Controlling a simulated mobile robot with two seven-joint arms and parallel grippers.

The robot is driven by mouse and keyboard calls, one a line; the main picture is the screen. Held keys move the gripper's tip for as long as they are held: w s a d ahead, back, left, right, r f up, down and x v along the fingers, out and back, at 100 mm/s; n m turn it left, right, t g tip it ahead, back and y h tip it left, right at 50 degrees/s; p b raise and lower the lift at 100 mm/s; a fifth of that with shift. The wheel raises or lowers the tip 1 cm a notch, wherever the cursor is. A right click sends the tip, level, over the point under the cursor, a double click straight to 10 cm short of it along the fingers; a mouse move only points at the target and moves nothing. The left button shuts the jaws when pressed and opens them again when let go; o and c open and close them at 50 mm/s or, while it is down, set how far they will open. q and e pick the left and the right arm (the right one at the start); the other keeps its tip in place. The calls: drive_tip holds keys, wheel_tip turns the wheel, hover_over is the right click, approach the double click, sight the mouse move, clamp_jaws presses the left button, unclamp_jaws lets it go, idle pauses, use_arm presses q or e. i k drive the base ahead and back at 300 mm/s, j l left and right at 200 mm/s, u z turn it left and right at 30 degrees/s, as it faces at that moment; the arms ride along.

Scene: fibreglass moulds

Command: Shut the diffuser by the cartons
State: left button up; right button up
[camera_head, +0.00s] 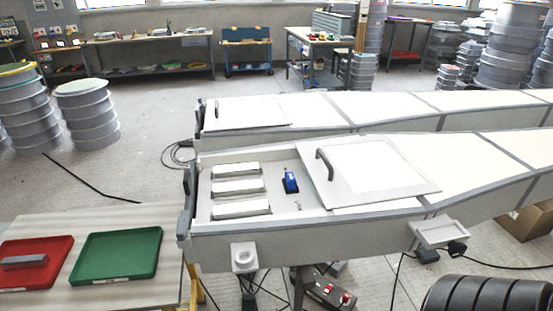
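The nearer long white mould body (330,233), with grey edging, has an open compartment at its left end. Its flat white lid (385,172), with a black bar handle (324,165) near its left edge, lies to the right of the opening. Inside the opening are three pale blocks (238,187) and a small blue object (290,181). A similar long white body (310,110) runs behind it, and its left end looks covered, with a dark handle (216,111). A brown carton (527,221) stands on the floor at the right, partly hidden by the nearer body. Neither gripper is in view.
A table at lower left holds a red tray (58,243) with a grey block and a green tray (150,232). Black ribbed rings (488,297) stand at bottom right. Cables lie on the floor. Stacked grey drums (88,115) stand at left; workbenches line the back.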

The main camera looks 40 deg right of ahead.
sight(357, 171)
drive_tip(key=z, duration=1.95)
